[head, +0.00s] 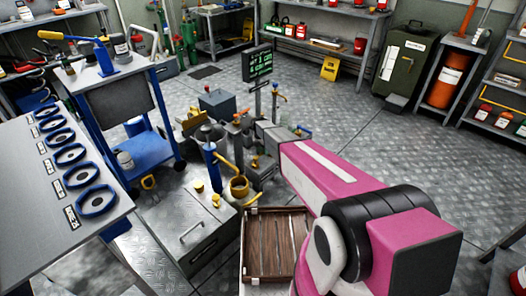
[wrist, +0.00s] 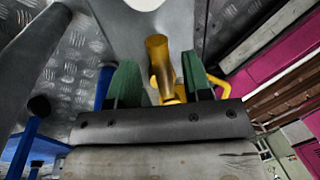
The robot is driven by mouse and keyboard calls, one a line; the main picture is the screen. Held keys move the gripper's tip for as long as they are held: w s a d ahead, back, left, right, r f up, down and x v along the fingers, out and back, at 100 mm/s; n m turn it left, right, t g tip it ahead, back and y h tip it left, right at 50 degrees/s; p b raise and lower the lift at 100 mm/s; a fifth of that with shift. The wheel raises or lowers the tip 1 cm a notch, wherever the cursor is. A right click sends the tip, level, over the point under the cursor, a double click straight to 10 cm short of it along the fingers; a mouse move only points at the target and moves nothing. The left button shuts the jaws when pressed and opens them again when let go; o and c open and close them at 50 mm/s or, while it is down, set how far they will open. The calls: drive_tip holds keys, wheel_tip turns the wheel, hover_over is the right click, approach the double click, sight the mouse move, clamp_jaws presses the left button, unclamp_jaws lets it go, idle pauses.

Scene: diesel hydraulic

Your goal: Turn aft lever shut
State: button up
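In the wrist view my gripper (wrist: 162,82) has its two green-padded fingers apart. A yellow cylindrical handle (wrist: 158,58) shows between them, with a gap on each side, so it looks unheld. A curved yellow part (wrist: 190,88) lies beside it, partly behind the right finger. I cannot tell how deep the handle sits between the fingers, or whether it is the aft lever. In the head view, a blue cylinder (head: 211,162) with a slanted yellow bar (head: 228,161) stands among the machine parts on the floor. My gripper is hidden there.
A brown slatted crate (head: 277,245) and a grey box with a handle (head: 195,240) stand near the machine. A blue cart (head: 150,135) and a table with several blue rings (head: 70,155) are at left. Open floor lies at right, with shelves along the back.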

wheel_tip(320, 180, up, 11)
drive_tip(key=w+a, duration=0.1)
drive_tip(key=shift+w+a+f, duration=0.2)
drive_tip(key=shift+w+a, duration=0.05)
idle(0.5)
drive_tip(key=s+d+r+m, duration=0.4)
drive_tip(key=s+d+m, duration=0.1)
drive_tip(key=s+m, duration=0.4)
drive_tip(key=s+d+r+m+t+y, duration=0.1)
drive_tip(key=s+d+r+m, duration=0.4)
drive_tip(key=s+m, duration=0.4)
drive_tip(key=s+d+r+m, duration=0.4)
drive_tip(key=s+m, duration=0.5)
drive_tip(key=s, duration=0.7)
drive_tip(key=shift+d+r+t+y, duration=0.15)
drive_tip(key=shift+d+t+y, duration=0.15)
drive_tip(key=shift+d, duration=1.05)
